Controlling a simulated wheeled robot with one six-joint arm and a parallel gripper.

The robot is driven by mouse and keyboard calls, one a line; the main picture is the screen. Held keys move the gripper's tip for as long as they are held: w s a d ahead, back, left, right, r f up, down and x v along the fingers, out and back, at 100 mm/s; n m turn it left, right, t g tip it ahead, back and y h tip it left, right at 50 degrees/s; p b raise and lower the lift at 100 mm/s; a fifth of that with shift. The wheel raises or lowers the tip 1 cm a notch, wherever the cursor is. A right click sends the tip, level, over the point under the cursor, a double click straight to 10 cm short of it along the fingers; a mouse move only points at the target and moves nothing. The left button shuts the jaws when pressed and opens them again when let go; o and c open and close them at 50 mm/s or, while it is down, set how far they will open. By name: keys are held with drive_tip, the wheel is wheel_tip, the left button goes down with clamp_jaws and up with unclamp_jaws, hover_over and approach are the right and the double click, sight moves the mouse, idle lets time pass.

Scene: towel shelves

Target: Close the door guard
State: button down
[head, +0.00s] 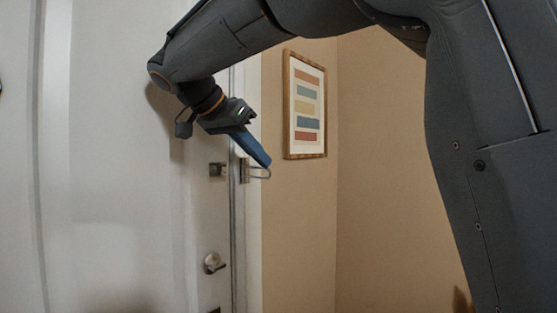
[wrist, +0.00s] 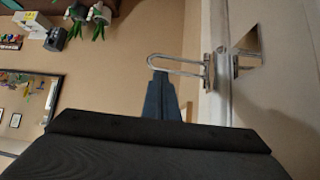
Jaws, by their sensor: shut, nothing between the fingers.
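The door guard (head: 262,177) is a thin U-shaped metal loop on a mount (head: 244,171) at the door frame. It sticks out to the right, away from the white door (head: 110,160). A metal catch (head: 217,170) sits on the door's edge beside it. My gripper (head: 266,163) is shut and empty, its blue fingers pointing down right at the loop. In the wrist view the loop (wrist: 178,57) runs left from its mount, and my fingertips (wrist: 160,76) overlap its rounded end. I cannot tell if they touch it.
A lever handle (head: 213,263) is on the door below the catch. A framed striped picture (head: 305,104) hangs on the tan wall to the right. The wrist view also shows a mirror (wrist: 28,100) and potted plants (wrist: 98,15), farther off.

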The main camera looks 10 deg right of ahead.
drive_tip(key=shift+s+a+f+b, duration=0.15)
drive_tip(key=shift+a+b, duration=0.55)
drive_tip(key=shift+a, duration=0.7)
